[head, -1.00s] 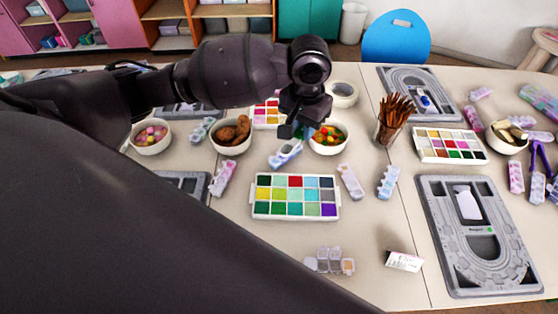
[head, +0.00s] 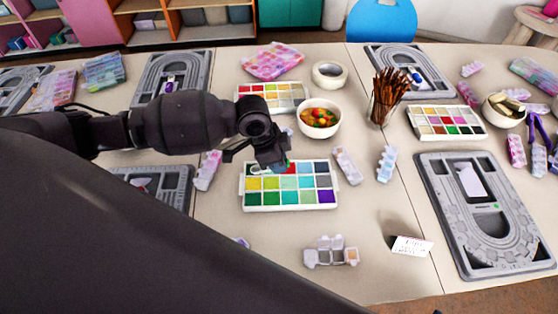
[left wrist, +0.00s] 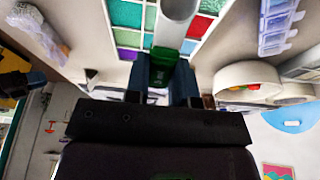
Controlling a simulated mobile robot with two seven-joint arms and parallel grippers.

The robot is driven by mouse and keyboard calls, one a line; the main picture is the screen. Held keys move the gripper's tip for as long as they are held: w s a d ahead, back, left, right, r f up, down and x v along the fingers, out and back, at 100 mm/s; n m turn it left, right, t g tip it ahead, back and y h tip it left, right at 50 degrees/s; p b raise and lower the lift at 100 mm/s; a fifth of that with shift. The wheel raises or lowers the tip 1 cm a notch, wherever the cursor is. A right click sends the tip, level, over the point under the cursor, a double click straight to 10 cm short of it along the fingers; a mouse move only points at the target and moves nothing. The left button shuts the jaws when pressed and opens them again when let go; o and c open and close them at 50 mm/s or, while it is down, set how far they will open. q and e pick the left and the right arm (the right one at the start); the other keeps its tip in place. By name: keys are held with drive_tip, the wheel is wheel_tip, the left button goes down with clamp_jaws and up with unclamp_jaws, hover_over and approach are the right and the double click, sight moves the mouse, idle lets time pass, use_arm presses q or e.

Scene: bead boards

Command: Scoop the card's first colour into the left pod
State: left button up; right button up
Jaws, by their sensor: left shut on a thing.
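My left gripper (head: 277,158) is shut on a scoop, whose green handle (left wrist: 163,68) and pale grey end (left wrist: 178,12) show in the left wrist view. It hangs over the back of the white bead tray (head: 247,207), near the red cell; I cannot tell whether the scoop touches beads. The tray has several coloured cells. The card (head: 412,246) lies front right, its writing too small to read. A pale pink pod (head: 207,170) lies left of the tray and an open grey pod (head: 331,256) in front; I cannot tell which is the left pod. My right gripper is out of view.
A bowl of mixed beads (head: 320,132) stands behind the tray, beside a cup of brown sticks (head: 388,105). Other pods (head: 346,166) lie right of the tray. A grey bead board (head: 433,190) is at the right. The table around the card is mostly clear.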

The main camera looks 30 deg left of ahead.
use_arm(q)
drive_tip(key=shift+s+a+f+t+h+b, duration=0.25)
drive_tip(key=shift+f+h+b, duration=0.1)
drive_tip(key=shift+f+b, duration=0.3)
drive_tip(key=shift+s+a+f+t+h+b, duration=0.15)
drive_tip(key=shift+f+h+b, duration=0.25)
drive_tip(key=shift+b, duration=0.4)
drive_tip(key=shift+a+f+b, duration=0.15)
drive_tip(key=shift+f+b, duration=0.1)
drive_tip(key=shift+b, duration=0.1)
drive_tip(key=shift+a+f+h+b, duration=0.1)
drive_tip(key=shift+f+h+b, duration=0.05)
drive_tip(key=shift+h+b, duration=0.15)
drive_tip(key=shift+s+a+f+t+h+b, duration=0.1)
drive_tip(key=shift+a+f+t+h+b, duration=0.15)
drive_tip(key=shift+b, duration=0.2)
drive_tip(key=shift+f, duration=0.1)
drive_tip(key=shift+s+f, duration=0.1)
drive_tip(key=shift+f, duration=0.3)
drive_tip(key=shift+a+f+b, duration=0.15)
drive_tip(key=shift+f+b, duration=0.15)
drive_tip(key=shift+f, duration=0.15)
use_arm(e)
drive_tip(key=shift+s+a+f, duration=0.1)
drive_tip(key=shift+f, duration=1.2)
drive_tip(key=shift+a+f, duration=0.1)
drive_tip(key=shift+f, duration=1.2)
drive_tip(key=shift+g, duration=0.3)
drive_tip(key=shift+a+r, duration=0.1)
